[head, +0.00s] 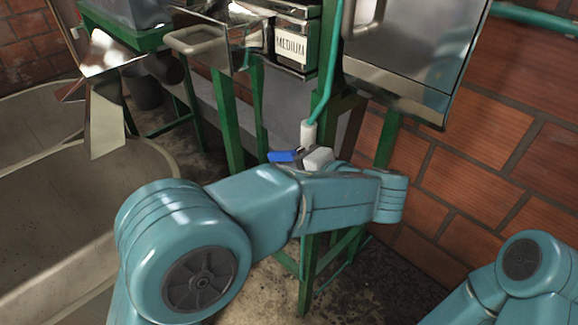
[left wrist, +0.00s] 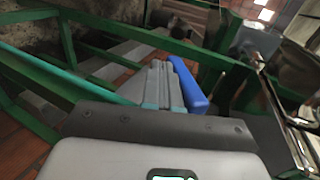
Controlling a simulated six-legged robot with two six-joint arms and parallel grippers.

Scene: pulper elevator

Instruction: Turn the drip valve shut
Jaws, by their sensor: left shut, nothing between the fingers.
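The drip valve's blue handle (head: 282,156) shows in the head view just above my left forearm, below a white fitting (head: 308,132) on a thin green pipe (head: 326,75). The valve body is mostly hidden behind my arm. In the left wrist view the blue handle (left wrist: 188,86) lies right beside my left gripper (left wrist: 164,72), along the right side of its fingers. The fingers are shut with nothing between them. I cannot tell whether they touch the handle. My right arm shows at the lower right of the head view, but its gripper does not.
A green frame (head: 257,110) stands around the valve, with a metal machine labelled MEDIUM (head: 291,48) above. A brick wall (head: 480,170) is at the right. A large concrete basin (head: 60,200) and a bent metal chute (head: 105,100) are at the left. Green bars (left wrist: 70,75) run close to the gripper.

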